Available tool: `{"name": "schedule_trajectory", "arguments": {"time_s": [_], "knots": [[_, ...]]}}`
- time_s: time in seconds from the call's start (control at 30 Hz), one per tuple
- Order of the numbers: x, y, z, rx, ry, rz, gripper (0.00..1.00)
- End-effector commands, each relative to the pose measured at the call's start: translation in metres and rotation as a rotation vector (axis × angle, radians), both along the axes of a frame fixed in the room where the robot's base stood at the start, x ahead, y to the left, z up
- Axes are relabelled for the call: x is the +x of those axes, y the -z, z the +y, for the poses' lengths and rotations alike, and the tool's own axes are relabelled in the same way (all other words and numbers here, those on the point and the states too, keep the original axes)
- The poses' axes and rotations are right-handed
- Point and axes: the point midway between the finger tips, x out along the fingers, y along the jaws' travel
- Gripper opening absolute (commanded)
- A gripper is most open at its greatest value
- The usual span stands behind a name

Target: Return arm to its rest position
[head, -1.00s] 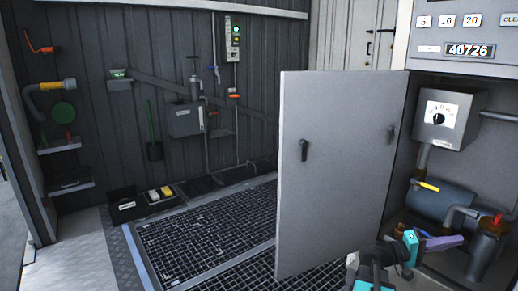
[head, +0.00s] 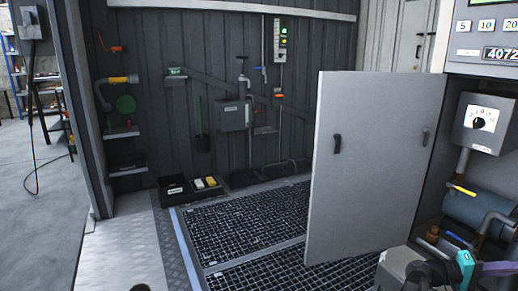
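My gripper (head: 500,268) is at the lower right of the head view, with a teal part on its wrist. It points right, in front of the open cabinet's lower pipework. Its tip is close to the picture's right edge. I cannot make out whether its fingers are apart or hold anything. The grey cabinet door (head: 372,165) stands wide open to the left of my arm, with a dark handle on its face.
A yellow-handled valve (head: 464,190) and a gauge box (head: 482,122) are in the cabinet at right. Floor grating (head: 245,222) lies clear left of the door. A black bin (head: 175,190) stands by the back wall. Open concrete floor (head: 40,190) is at far left.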

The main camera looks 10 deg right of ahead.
Motion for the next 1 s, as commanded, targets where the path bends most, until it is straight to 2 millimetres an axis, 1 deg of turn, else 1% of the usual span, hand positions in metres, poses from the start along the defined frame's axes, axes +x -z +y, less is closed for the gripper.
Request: {"name": "schedule_trajectory", "arguments": {"time_s": [0.03, 0.1, 0.37, 0.57, 0.67, 0.8, 1.0], "knots": [[0.004, -0.005, 0.002, 0.0, -0.006, 0.0, 0.0], [0.007, -0.008, 0.004, 0.0, -0.013, 0.0, 0.0], [0.024, -0.016, 0.013, 0.006, -0.041, 0.007, 0.0], [0.043, -0.023, 0.024, 0.018, -0.073, 0.02, 0.0], [0.056, -0.026, 0.033, 0.027, -0.096, 0.031, 0.0], [0.078, -0.03, 0.049, 0.045, -0.138, 0.053, 0.0], [0.106, -0.027, 0.076, 0.088, -0.197, 0.079, 0.0]]}}
